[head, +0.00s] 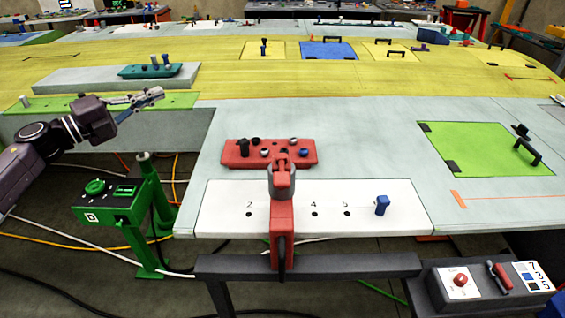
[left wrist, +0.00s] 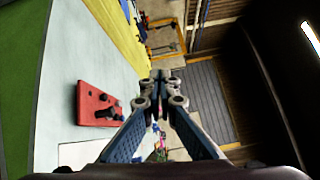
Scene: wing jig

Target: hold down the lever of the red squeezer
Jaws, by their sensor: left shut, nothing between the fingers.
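The red squeezer (head: 282,222) stands at the front edge of the wing table in the head view, upright, with a grey rounded part near its top and a dark lever-like part low on its front. Whether its lever is up or pressed cannot be told. My left gripper (head: 152,97) is far to the left of the squeezer and higher in the picture, above the green strip, touching nothing. In the left wrist view its fingers (left wrist: 160,85) are together and empty. My right gripper is in neither view.
A red block with pegs (head: 240,153) lies just behind the squeezer. A white numbered plate (head: 225,205) with a blue peg (head: 382,205) lies around it. A green stand (head: 125,210) is at left, a grey control box (head: 450,295) at lower right. The grey surface at right is mostly free.

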